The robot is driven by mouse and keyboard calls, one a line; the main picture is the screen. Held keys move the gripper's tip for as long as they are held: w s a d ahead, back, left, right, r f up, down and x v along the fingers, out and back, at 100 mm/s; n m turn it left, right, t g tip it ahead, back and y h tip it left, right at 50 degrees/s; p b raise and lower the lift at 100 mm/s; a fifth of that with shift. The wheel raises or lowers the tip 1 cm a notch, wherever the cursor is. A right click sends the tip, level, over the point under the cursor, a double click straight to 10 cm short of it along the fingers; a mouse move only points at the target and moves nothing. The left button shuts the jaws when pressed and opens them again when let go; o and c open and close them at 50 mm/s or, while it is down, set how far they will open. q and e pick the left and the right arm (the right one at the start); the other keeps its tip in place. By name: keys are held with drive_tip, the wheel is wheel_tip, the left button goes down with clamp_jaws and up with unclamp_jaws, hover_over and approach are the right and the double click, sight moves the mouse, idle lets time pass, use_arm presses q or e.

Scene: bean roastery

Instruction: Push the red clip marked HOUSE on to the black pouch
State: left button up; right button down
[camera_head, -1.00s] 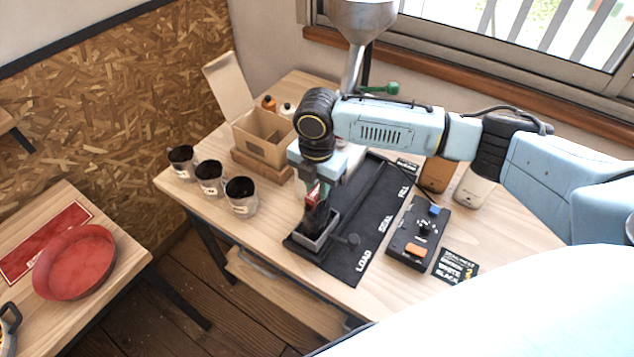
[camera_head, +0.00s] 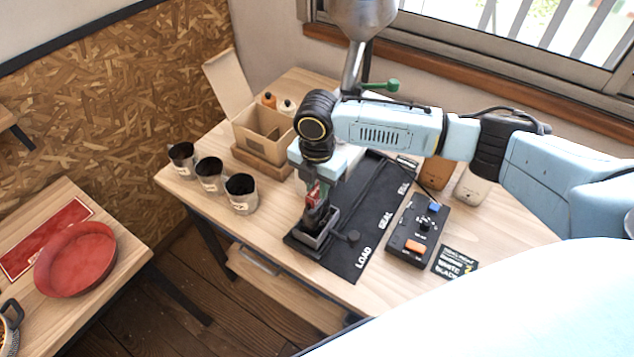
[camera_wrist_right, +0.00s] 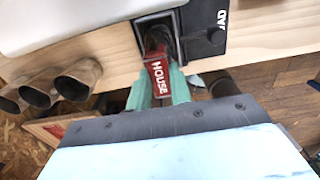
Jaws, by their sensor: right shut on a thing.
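The red clip marked HOUSE (camera_wrist_right: 159,76) is between the fingers of my right gripper (camera_wrist_right: 160,88); in the head view the right gripper (camera_head: 315,192) points down with the red clip (camera_head: 312,196) in it. The black pouch (camera_wrist_right: 155,41) shows as a dark shape inside the grey holder (camera_wrist_right: 176,31), just beyond the clip's end. In the head view the pouch (camera_head: 315,217) stands in the holder (camera_head: 311,243) at the LOAD end of the black mat. The clip's end meets or overlaps the pouch top; I cannot tell whether it grips it. My left gripper is not in view.
The black mat (camera_head: 350,262) reads LOAD, SEAL, FILL. A control box (camera_head: 409,247) with an orange switch is right of it. Several dark cups stand left, including one at the front (camera_head: 241,194). An open carton (camera_head: 262,137) is behind.

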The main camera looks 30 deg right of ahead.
drive_tip(key=c, duration=0.7)
unclamp_jaws()
wheel_tip(320, 180, up, 3)
drive_tip(key=p, duration=0.3)
drive_tip(key=shift+f, duration=0.2)
drive_tip(key=shift+r+p, duration=0.45)
drive_tip(key=shift+r, duration=1.8)
